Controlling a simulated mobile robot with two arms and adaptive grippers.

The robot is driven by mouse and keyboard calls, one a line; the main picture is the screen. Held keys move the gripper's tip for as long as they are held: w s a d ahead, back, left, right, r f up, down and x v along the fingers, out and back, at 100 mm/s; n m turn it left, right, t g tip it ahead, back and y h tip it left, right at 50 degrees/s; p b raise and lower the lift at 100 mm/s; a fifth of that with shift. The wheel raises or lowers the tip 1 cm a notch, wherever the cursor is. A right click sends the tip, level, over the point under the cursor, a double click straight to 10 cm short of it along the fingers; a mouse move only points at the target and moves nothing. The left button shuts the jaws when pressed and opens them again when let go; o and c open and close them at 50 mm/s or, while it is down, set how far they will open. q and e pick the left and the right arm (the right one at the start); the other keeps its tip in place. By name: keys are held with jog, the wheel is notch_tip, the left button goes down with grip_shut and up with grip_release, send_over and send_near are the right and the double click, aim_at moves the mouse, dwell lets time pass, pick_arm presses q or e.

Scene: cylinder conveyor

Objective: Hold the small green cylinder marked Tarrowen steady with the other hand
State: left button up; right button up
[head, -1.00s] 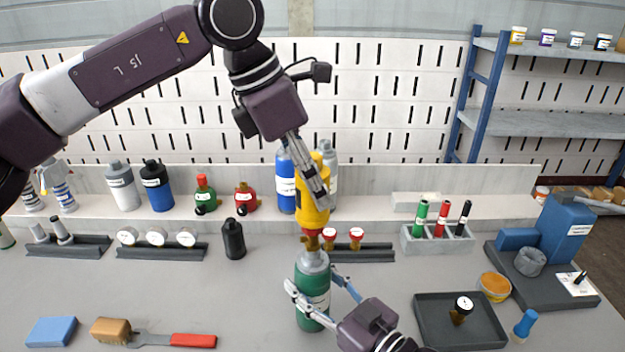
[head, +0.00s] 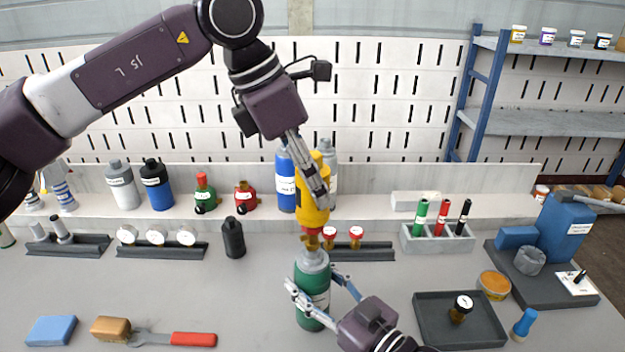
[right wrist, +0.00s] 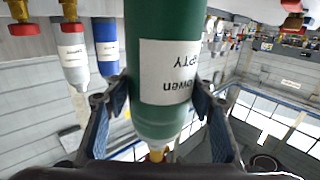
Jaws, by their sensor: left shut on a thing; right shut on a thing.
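The small green cylinder (head: 309,278) with a grey shoulder stands upright on the bench. Its white label shows upside down in the right wrist view (right wrist: 168,72), reading "...owen" and "...PTY"; the rest of the name is out of sight. My right gripper (head: 313,284) is shut on the cylinder body, one finger on each side. My left gripper (head: 324,203) is shut on a yellow fitting (head: 311,212) with a red collar and brass lower end, directly above the cylinder. The brass end meets or nearly meets the cylinder top; I cannot tell whether it is seated.
A blue cylinder (head: 286,180) stands close behind the yellow fitting. A gauge rack (head: 365,254) lies just right of the cylinder top. A dark tray (head: 430,310) with a gauge is right of my right gripper.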

aim_at(313, 225)
pick_arm(q)
jog(key=shift+f, duration=4.45)
jog(key=o, duration=0.6)
jog(key=c, duration=0.7)
jog(key=o, duration=1.2)
jog(key=shift+r, duration=0.1)
jog(key=shift+r, duration=1.15)
jog(key=shift+f, duration=0.1)
jog(key=shift+f, duration=1.15)
